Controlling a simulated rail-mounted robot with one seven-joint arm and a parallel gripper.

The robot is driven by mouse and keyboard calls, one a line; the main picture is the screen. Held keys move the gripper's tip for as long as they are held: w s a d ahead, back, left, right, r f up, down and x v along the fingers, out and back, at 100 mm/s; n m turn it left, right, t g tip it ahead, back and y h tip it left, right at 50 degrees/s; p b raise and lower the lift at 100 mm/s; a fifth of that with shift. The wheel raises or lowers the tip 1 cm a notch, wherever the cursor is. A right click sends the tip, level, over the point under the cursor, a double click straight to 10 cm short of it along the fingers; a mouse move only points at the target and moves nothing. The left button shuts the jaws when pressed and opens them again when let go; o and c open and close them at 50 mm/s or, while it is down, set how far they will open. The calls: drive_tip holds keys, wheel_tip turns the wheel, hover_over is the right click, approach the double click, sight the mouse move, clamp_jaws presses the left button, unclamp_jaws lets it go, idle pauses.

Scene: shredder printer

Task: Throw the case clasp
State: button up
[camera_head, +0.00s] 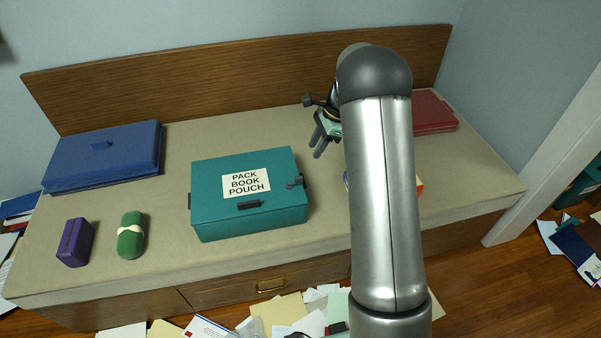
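A teal case (220,215) labelled "PACK BOOK POUCH" lies closed in the middle of the bench. A small dark clasp (295,183) sits near the right end of its lid. A dark handle-like piece (249,204) is at its front edge, and another dark piece shows at its left side. I cannot tell exactly how the clasp is set. My gripper (318,146) is above the bench, behind and to the right of the case, apart from it. Its fingers point down and left; my arm hides part of it, and the finger gap is unclear.
A blue case (105,160) lies at the left, a red case (431,113) at the back right. My arm mostly hides an orange and white item (419,186). Papers litter the floor.

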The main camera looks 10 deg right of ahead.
sight(299, 177)
drive_tip(key=x, duration=1.2)
drive_tip(key=shift+f, duration=0.3)
clamp_jaws()
